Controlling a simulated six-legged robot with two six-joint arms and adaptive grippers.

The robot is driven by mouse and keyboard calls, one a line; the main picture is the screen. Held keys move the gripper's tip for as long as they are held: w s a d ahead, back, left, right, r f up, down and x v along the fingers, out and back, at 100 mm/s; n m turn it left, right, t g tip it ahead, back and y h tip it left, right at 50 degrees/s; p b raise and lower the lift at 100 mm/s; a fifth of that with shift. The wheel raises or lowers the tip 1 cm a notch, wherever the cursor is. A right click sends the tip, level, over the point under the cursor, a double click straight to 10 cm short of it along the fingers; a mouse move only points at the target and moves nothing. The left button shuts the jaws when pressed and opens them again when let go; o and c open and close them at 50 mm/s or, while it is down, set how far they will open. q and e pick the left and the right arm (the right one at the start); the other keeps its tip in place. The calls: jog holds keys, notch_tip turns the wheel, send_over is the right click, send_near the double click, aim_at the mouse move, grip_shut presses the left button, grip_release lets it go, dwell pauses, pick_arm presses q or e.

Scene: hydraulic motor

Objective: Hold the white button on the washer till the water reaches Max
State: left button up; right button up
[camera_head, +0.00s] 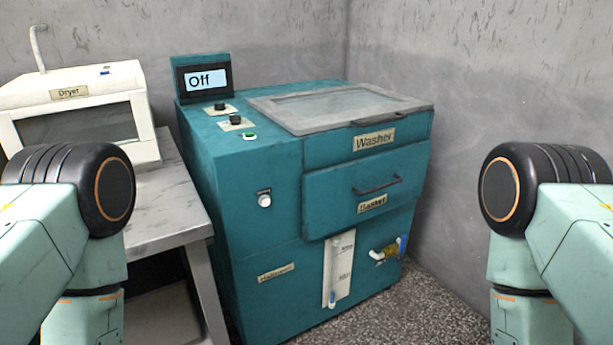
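The teal washer (262,215) stands in the middle of the head view. Its white round button (264,200) is on the front left, under a small label. A white level gauge (339,268) with small markings is low on the front; a blue part shows near its bottom end. The gauge's print is too small to read surely. The display (205,80) on top reads "Off". My two arms come in at the left and right edges, apart from the washer. Neither gripper shows.
A white dryer (72,98) stands on a grey metal table (165,205) left of the washer. A drawer handle (377,186) and a tap with a blue handle (388,251) stick out from the washer's front. Grey walls close the back and right. Speckled floor in front is clear.

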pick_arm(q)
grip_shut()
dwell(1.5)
